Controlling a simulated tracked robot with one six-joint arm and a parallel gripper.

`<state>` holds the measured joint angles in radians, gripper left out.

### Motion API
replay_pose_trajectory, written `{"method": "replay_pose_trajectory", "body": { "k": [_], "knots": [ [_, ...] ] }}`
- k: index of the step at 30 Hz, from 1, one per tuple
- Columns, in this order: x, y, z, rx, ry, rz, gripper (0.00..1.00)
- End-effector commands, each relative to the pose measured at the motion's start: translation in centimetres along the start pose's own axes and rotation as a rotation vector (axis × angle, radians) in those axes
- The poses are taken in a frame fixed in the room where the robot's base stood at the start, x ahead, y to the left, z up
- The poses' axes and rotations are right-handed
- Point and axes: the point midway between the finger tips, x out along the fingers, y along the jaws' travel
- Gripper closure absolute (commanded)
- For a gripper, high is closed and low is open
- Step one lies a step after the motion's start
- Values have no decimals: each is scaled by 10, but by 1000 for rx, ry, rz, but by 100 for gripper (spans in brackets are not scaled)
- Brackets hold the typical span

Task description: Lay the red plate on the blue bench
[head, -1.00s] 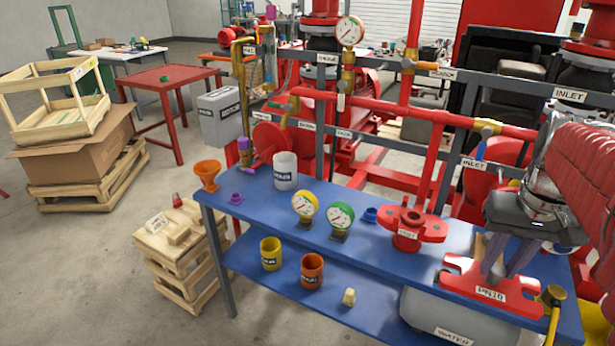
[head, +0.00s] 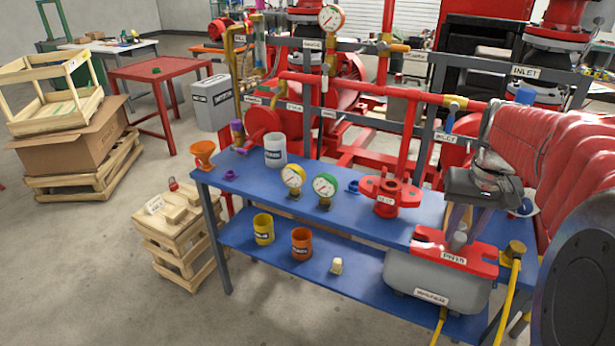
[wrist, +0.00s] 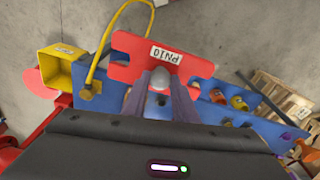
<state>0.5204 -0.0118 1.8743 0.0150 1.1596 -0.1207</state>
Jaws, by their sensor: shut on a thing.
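The red plate (head: 430,248), with a white PN10 label and notched edges, is at the right front of the blue bench (head: 340,215). My gripper (head: 460,232) is above it, its grey fingers shut on the grey post on the plate. In the wrist view the plate (wrist: 125,70) lies below the fingers (wrist: 158,85), with the blue bench (wrist: 245,112) beyond. The plate overhangs the bench's front edge, with floor behind its outer part in the wrist view. I cannot tell whether it touches the bench top.
A red flanged fitting (head: 384,198) stands left of the plate. Two gauges (head: 324,188), a white cup (head: 275,150) and an orange funnel (head: 203,155) stand further left. A yellow-hosed fitting (head: 513,252) is close right.

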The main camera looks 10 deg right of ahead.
Motion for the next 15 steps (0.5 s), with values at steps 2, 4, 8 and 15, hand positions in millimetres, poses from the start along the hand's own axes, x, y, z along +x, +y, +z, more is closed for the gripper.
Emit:
{"method": "replay_pose_trajectory", "body": {
  "k": [2,4,8,15],
  "knots": [
    [11,-13,-11,-18,-2,-2,100],
    [23,-28,-22,-37,-2,-4,100],
    [51,-66,-40,-87,-4,-10,100],
    [103,-143,-54,-195,-2,-23,100]
  ]
}}
